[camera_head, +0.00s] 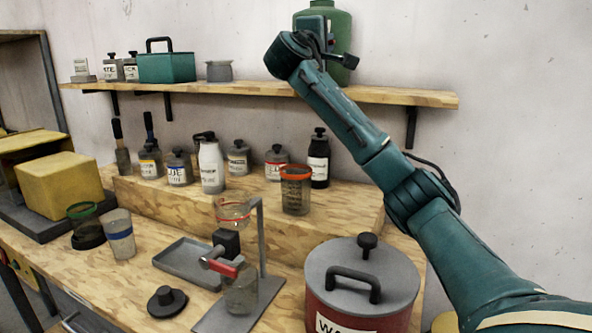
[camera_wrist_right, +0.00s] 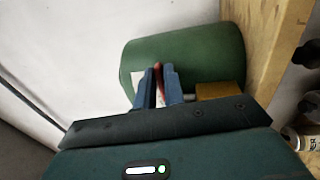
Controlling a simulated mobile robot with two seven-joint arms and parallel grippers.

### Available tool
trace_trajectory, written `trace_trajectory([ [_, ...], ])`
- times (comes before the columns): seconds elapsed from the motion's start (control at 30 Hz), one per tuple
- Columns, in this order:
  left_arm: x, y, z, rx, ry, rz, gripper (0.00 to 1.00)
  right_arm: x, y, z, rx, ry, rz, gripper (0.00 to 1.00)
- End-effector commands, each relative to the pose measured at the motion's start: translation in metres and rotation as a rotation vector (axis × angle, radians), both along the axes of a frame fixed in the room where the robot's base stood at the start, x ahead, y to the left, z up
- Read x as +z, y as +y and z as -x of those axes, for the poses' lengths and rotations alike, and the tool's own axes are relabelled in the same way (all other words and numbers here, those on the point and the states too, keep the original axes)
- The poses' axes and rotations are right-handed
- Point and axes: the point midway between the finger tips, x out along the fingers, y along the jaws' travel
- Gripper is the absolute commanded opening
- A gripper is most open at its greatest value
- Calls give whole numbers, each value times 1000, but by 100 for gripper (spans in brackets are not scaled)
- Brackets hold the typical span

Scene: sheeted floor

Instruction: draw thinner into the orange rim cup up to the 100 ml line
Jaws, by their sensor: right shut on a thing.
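The orange rim cup (camera_head: 296,192) stands upright on the raised wooden step below the shelf. It has dark markings on its side; I cannot read a liquid level. A green container (camera_head: 342,28) stands on the shelf's right part, partly behind my right arm. My right gripper (camera_head: 322,42) is at its front. In the right wrist view, the two blue fingers (camera_wrist_right: 157,82) are shut on a thin red lever (camera_wrist_right: 159,72) in front of the green container (camera_wrist_right: 195,55). A brass-coloured fitting (camera_wrist_right: 220,91) sits beside the fingers. My left gripper is not in view.
Several labelled bottles (camera_head: 210,168) stand on the step left of the cup. A red pot (camera_head: 360,290) with a grey lid is at the front. A stand (camera_head: 262,245) with a red-handled valve, a grey tray (camera_head: 188,262) and two other cups (camera_head: 119,240) occupy the bench.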

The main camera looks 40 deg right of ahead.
Motion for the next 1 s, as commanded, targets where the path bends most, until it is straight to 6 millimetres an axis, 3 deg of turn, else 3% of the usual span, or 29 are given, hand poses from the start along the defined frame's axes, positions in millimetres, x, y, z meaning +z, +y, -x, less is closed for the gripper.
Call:
trace_trajectory([
  [1.0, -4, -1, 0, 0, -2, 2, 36, 0, -11, -2, 210, -1, 0, 0],
])
